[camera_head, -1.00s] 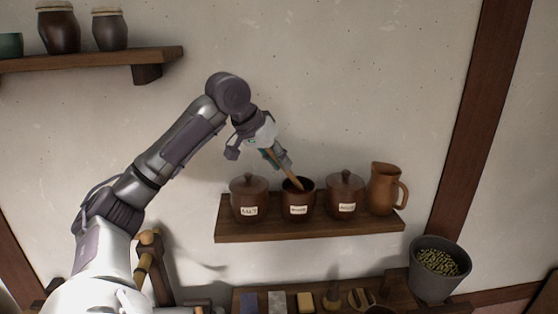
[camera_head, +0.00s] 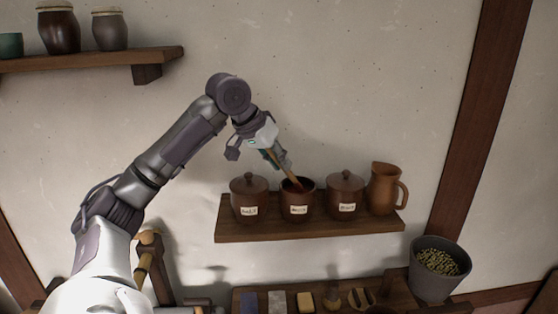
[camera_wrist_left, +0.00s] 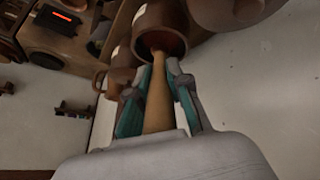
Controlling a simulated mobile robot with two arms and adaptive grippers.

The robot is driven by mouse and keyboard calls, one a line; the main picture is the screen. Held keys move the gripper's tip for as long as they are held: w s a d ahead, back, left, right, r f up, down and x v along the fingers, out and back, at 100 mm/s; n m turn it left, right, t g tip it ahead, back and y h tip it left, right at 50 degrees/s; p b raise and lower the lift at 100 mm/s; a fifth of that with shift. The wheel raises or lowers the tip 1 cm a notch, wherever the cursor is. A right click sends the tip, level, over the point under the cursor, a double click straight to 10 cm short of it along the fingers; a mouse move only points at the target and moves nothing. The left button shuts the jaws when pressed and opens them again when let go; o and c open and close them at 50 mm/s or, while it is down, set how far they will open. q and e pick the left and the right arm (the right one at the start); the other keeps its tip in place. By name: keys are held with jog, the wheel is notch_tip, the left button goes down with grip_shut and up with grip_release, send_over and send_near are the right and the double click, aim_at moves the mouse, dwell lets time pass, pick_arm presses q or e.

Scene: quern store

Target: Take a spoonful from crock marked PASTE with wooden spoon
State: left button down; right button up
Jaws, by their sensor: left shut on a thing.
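My left gripper (camera_head: 274,157) is shut on the wooden spoon (camera_head: 287,172). The spoon slants down to the right, its lower end inside the open middle crock (camera_head: 297,201). This crock has a pale label whose lettering I cannot read surely. In the left wrist view the spoon (camera_wrist_left: 157,95) runs between the two fingers (camera_wrist_left: 158,97) into the crock's mouth (camera_wrist_left: 160,22). The spoon's bowl is hidden inside, and I cannot see whether it holds anything. My right gripper is not in view.
Lidded crocks stand left (camera_head: 249,199) and right (camera_head: 345,196) of the open one on a wall shelf (camera_head: 310,231). A brown jug (camera_head: 384,187) stands at the shelf's right end. Below are a grey bucket (camera_head: 439,270) and a lower shelf with small blocks (camera_head: 277,302).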

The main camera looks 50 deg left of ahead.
pick_arm(q)
jog(key=shift+r+p, duration=2.3)
jog(key=shift+r, duration=0.2)
jog(key=shift+r+p, duration=0.45)
jog(key=shift+r, duration=0.45)
jog(key=shift+f, duration=0.1)
